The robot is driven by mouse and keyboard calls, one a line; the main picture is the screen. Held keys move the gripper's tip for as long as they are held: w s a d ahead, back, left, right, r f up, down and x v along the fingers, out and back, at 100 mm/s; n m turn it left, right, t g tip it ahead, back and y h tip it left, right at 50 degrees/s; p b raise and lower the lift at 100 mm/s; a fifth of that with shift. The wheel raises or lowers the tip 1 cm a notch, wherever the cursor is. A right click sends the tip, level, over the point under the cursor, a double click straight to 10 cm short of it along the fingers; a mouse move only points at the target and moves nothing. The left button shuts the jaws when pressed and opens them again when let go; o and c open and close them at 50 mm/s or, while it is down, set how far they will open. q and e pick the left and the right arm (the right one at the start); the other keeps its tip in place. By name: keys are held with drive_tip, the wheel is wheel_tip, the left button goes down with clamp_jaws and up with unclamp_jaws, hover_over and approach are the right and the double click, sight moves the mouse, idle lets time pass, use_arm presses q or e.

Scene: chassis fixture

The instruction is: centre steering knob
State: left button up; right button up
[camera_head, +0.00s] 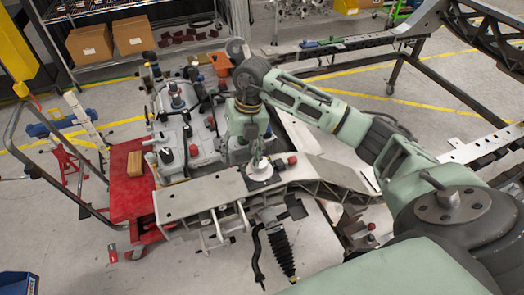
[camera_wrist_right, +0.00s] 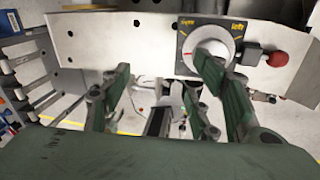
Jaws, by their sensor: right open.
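The steering knob (camera_wrist_right: 204,43) is a round white dial on a dark square plate with yellow lettering at its upper left and upper right. The plate sits on a pale metal beam. In the head view the knob (camera_head: 261,174) shows as a white disc below my right gripper (camera_head: 257,157). In the wrist view my right gripper (camera_wrist_right: 163,68) is open, its green fingers well apart. The right-hand finger's tip overlaps the lower part of the dial; I cannot tell whether it touches. That finger hides part of the dial and its pointing direction. My left gripper is out of view.
A red button (camera_wrist_right: 277,58) sits right of the dial and also shows in the head view (camera_head: 292,159). The pale beam (camera_head: 190,195) runs below an engine block (camera_head: 185,125). A red cart (camera_head: 127,190) with a wooden block (camera_head: 138,164) stands left.

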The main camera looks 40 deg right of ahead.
drive_tip(key=d, duration=0.1)
drive_tip(key=d+h, duration=0.1)
drive_tip(key=d, duration=0.1)
drive_tip(key=d+r+h, duration=0.1)
drive_tip(key=d, duration=0.1)
drive_tip(key=shift+s+d+r+m+g, duration=0.1)
drive_tip(key=shift+d+m+g, duration=0.2)
drive_tip(key=shift+m, duration=0.1)
drive_tip(key=shift+s+d, duration=0.1)
drive_tip(key=shift+d, duration=0.1)
wheel_tip(320, 180, down, 6)
drive_tip(key=p, duration=0.2)
drive_tip(key=shift+a+p, duration=0.1)
drive_tip(key=shift+p, duration=0.2)
drive_tip(key=shift+f, duration=0.75)
drive_tip(key=shift+c, duration=0.2)
